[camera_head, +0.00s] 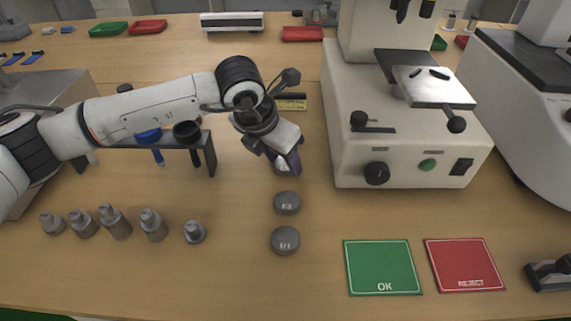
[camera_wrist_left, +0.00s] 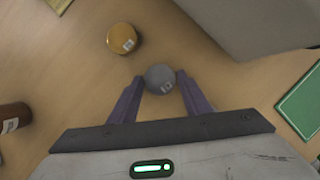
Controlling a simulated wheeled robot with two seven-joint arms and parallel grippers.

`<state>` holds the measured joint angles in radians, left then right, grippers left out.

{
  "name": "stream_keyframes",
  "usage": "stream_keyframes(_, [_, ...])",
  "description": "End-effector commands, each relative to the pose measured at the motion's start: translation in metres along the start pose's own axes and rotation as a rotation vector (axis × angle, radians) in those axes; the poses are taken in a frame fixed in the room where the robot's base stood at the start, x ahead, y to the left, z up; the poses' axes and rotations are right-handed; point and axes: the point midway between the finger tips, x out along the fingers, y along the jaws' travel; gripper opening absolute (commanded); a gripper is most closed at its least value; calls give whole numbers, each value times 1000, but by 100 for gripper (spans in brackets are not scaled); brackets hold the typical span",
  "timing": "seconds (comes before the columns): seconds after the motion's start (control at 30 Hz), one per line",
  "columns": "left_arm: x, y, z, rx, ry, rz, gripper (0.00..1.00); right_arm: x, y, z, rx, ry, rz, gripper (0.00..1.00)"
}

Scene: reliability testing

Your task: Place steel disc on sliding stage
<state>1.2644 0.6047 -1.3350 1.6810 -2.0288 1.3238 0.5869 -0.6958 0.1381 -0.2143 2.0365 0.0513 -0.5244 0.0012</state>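A grey steel disc (camera_wrist_left: 160,78) with a small label lies between the open fingertips of my left gripper (camera_wrist_left: 160,80) in the left wrist view; I see a narrow gap on each side of it. In the head view my left gripper (camera_head: 285,163) points down over this disc (camera_head: 281,167), which it partly hides. Two more grey discs, one (camera_head: 287,202) and another (camera_head: 285,240), lie in line towards the front. The sliding stage (camera_head: 435,90) is an empty silver plate on the white machine, with slots and a black knob. My right gripper is not in view.
The white machine (camera_head: 400,150) stands right of the gripper. A brass-coloured disc (camera_wrist_left: 124,38) lies near the gripper. A green OK mat (camera_head: 382,267) and a red REJECT mat (camera_head: 464,265) lie at the front right. Several metal weights (camera_head: 115,222) stand at the left.

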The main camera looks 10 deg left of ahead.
Motion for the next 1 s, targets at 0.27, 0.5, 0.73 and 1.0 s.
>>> stream_keyframes(0.27, [-1, 0, 1, 0, -3, 0, 3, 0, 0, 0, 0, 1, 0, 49])
stream_keyframes(0.5, [-7, 0, 4, 0, -4, 0, 3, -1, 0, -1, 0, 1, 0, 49])
stream_keyframes(0.73, [-46, 0, 21, 0, -8, 1, 3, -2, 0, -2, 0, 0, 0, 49])
stream_keyframes(1.0, [-87, 0, 37, 0, -5, 0, 3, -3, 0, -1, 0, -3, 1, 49])
